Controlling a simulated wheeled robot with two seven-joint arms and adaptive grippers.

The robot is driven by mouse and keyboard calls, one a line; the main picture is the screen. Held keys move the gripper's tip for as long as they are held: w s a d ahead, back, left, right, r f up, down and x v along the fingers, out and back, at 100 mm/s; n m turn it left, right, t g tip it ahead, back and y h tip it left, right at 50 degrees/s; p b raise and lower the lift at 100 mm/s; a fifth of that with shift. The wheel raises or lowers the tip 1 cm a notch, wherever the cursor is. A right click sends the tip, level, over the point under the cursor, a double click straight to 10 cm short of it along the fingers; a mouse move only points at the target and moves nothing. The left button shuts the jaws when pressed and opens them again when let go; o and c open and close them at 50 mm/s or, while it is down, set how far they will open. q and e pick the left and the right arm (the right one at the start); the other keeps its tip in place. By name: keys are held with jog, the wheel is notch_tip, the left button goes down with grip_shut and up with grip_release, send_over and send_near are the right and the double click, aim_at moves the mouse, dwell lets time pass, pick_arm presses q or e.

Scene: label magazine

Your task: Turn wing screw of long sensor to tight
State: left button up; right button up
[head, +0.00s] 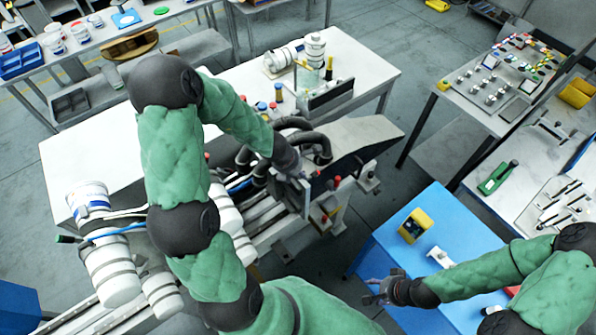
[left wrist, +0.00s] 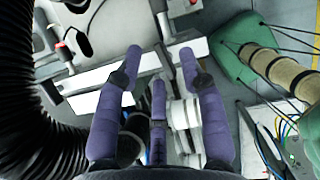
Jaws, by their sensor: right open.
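My left gripper (head: 298,178) is at the labelling machine (head: 345,140), among dark hoses and small red-topped parts (head: 337,182). In the left wrist view its purple fingers (left wrist: 160,65) are spread, with a gap between the tips and nothing clearly held. Beyond the fingertips are pale metal bars (left wrist: 115,80) and a red-tipped part (left wrist: 62,50) at the upper left. I cannot tell which part is the long sensor or its wing screw; the arm and fingers hide some of that area. My right gripper (head: 378,290) is open and empty beside the blue table.
The blue table (head: 400,240) carries a yellow block (head: 415,226). White rolls (head: 295,55) stand on the white table (head: 365,65) behind the machine. In the left wrist view a black corrugated hose (left wrist: 35,110) runs close along the left and a green part (left wrist: 245,45) is at the right.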

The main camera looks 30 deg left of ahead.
pick_arm(q)
jog(key=shift+v, duration=0.8)
jog(key=shift+s+r, duration=0.1)
jog(key=shift+s, duration=0.1)
jog(key=s+a, duration=0.3)
jog(key=s, duration=0.8)
jog(key=shift+s, duration=0.25)
